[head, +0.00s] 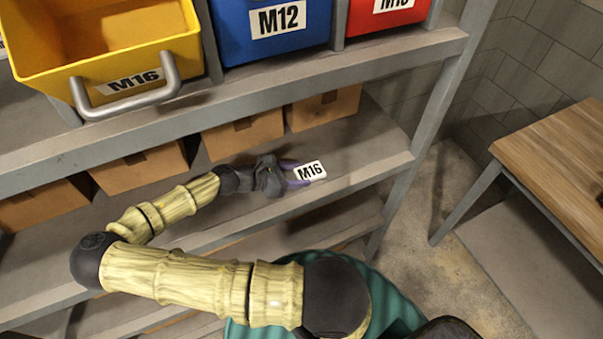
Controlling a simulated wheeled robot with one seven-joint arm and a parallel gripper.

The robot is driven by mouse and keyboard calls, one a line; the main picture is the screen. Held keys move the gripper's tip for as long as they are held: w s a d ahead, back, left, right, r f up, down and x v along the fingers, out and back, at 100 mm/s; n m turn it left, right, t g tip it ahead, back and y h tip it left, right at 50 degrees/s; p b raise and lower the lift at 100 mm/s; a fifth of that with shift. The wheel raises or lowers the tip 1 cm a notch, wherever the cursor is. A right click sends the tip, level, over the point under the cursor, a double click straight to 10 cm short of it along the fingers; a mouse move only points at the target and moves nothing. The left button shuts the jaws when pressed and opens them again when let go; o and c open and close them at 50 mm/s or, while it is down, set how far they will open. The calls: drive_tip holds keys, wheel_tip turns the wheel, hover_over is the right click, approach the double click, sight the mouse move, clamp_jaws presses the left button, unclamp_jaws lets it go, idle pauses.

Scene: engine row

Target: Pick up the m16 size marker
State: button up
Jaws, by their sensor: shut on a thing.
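The M16 size marker (310,171) is a small white block with black lettering. It is at the middle shelf of the rack, in the centre of the head view. My gripper (296,174) reaches it from the left, and its purple fingers are shut on the marker. The fingers hide part of the marker's left side and edges. I cannot tell whether the marker rests on the shelf or is slightly above it.
Above stand a yellow M16 bin (110,50) with a grey handle, a blue M12 bin (272,30) and a red bin (386,12). Cardboard boxes (243,134) line the back of the middle shelf (370,140). A wooden table (560,160) stands at right.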

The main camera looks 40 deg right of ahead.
wheel_tip(320, 180, up, 10)
drive_tip(key=b, duration=0.2)
drive_tip(key=shift+f, duration=0.1)
idle(0.7)
